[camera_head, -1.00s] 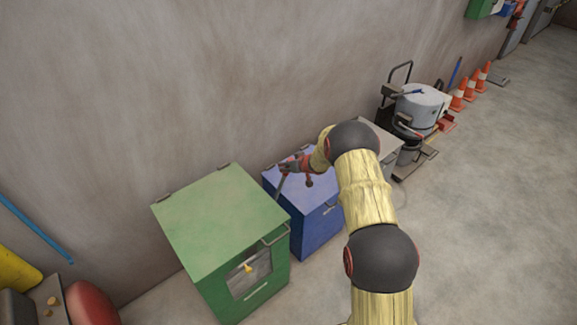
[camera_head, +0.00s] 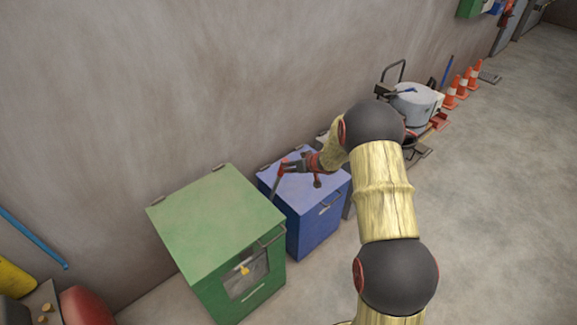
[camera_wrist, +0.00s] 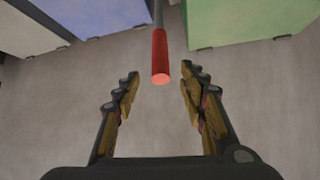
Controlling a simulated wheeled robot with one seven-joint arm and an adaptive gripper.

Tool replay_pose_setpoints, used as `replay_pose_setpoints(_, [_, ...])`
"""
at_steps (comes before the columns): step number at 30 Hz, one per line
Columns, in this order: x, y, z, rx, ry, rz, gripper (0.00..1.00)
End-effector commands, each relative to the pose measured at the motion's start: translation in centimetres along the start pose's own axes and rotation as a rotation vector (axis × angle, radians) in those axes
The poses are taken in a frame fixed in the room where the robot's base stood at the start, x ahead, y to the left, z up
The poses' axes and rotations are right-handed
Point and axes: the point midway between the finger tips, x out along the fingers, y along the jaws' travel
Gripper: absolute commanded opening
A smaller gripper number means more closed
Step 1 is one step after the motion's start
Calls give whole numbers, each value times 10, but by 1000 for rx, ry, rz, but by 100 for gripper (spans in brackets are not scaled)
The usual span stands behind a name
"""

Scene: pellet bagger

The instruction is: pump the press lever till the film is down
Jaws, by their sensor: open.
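The lever's red grip (camera_wrist: 160,55) points at me in the wrist view, with its grey rod running up out of the picture. My gripper (camera_wrist: 158,84) is open, with the end of the grip between its fingertips; neither finger appears to touch it. In the head view my gripper (camera_head: 290,167) is above the gap between the green and blue boxes, and the lever's rod (camera_head: 276,187) slopes down from it. The lever's base is hidden. I cannot make out the film.
A green box (camera_head: 215,215) with a front window and a blue box (camera_head: 320,225) stand along the wall. A grey drum (camera_head: 415,103) and orange cones (camera_head: 462,85) stand farther back. A red rounded object (camera_head: 85,306) is at lower left. The floor at right is clear.

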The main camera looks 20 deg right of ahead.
Motion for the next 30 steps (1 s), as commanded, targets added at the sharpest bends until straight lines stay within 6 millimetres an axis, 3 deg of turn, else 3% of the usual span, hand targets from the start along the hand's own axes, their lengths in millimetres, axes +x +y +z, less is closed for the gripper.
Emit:
replay_pose_setpoints(6, [-16, 0, 0, 0, 1, 0, 42])
replay_pose_setpoints(19, [-13, 4, 6, 4, 1, 4, 42])
replay_pose_setpoints(23, [-2, 20, 26, 15, 5, 19, 42])
replay_pose_setpoints(30, [21, 60, 84, 68, 15, 62, 42])
